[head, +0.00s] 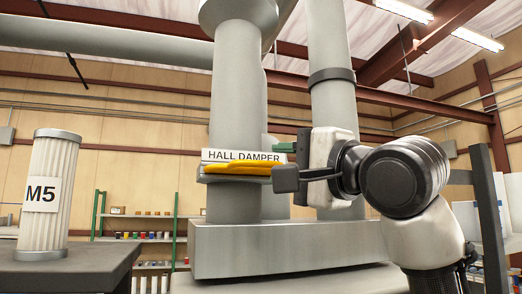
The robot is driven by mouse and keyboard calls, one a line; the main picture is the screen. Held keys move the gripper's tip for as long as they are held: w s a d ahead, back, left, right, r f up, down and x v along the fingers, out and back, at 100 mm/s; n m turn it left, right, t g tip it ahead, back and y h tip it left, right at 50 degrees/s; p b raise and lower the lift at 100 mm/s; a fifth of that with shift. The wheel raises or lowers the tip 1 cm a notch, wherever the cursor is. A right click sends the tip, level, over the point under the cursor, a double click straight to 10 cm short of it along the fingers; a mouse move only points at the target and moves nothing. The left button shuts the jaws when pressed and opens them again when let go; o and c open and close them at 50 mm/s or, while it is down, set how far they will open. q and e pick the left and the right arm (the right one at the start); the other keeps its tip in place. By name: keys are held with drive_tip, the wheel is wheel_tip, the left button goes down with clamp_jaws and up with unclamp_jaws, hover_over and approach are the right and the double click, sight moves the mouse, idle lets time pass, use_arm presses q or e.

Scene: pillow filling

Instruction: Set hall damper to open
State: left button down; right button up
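The hall damper is on a thick grey vertical duct (238,95) in the middle of the head view. It has a white "HALL DAMPER" label (240,156) and a yellow handle (238,169) lying roughly level just below the label. My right gripper (287,179) comes in from the right, with a dark finger by the right end of the yellow handle. I cannot tell whether it touches the handle, and its other finger is not clear. A small green part (283,147) shows just above the gripper, partly hidden by it. My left gripper is out of view.
A grey metal box (290,250) supports the ducts. A pleated filter cylinder marked M5 (53,195) stands on a dark grey surface (65,268) at the left. Green-framed shelves (136,216) with small jars stand behind. A second grey pipe (332,97) rises behind my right gripper.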

sight(262, 165)
drive_tip(key=p+x, duration=0.2)
drive_tip(key=x, duration=0.3)
drive_tip(key=shift+w+a, duration=0.25)
drive_tip(key=shift+w, duration=0.1)
clamp_jaws()
